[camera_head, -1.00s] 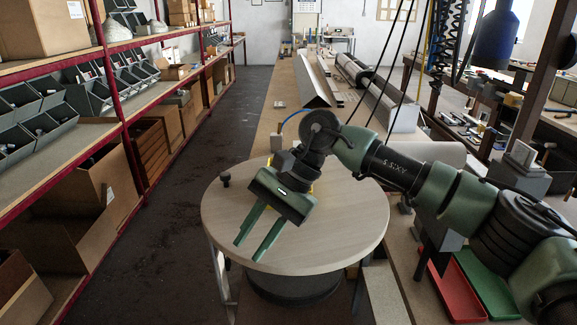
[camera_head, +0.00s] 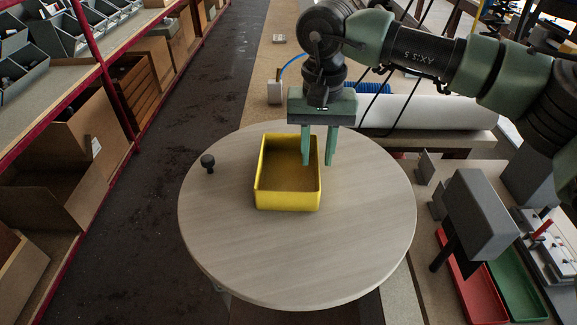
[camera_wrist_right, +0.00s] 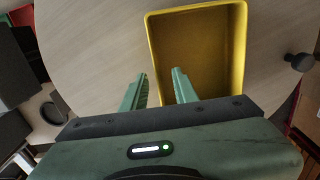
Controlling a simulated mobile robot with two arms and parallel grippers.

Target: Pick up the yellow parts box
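The yellow parts box (camera_head: 288,200) is open-topped, looks empty and stands upright on the round wooden table (camera_head: 230,255). My right gripper (camera_head: 318,160) points down over its right side, with its green fingers apart and nothing between them but the line of the box's right wall. One finger is over the inside, the other outside. In the right wrist view the fingers (camera_wrist_right: 160,82) lie either side of the near-left wall of the box (camera_wrist_right: 240,60). I cannot tell how far the tips reach below the rim. My left gripper is not in view.
A small dark knob-like piece (camera_head: 208,163) stands left of the box on the table. A white roll (camera_head: 430,112) lies behind. Red (camera_head: 470,290) and green (camera_head: 515,285) trays are at the right. The table's front is clear.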

